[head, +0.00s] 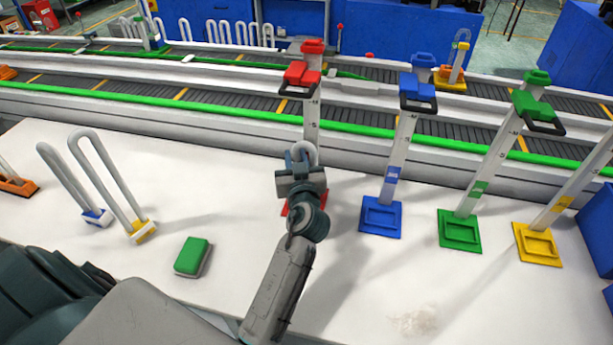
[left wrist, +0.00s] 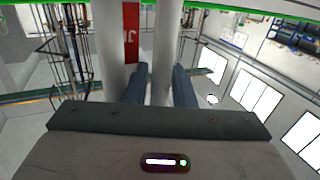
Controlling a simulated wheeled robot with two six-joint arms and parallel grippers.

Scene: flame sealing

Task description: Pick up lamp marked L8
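My left gripper (head: 302,160) is in front of the red stand (head: 312,122), high over the table. A pale, curved lamp tube (head: 305,147) shows at its fingers in the head view. In the left wrist view two upright white tubes rise at the fingers. One lamp tube (left wrist: 166,40) runs between the fingers (left wrist: 159,88), which appear shut on it; the other stands left of them. My arm hides most of this lamp and the red stand's base. Two more U-shaped lamps stand at left, one with a blue base (head: 96,217), one with a yellow base (head: 141,231). No L8 mark is legible.
A blue stand (head: 381,215), a green stand (head: 460,230) and a yellow stand (head: 538,243) stand to the right. A green-topped block (head: 192,256) lies on the white table (head: 100,290). Conveyors (head: 180,100) run behind. The table's front middle is mostly clear.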

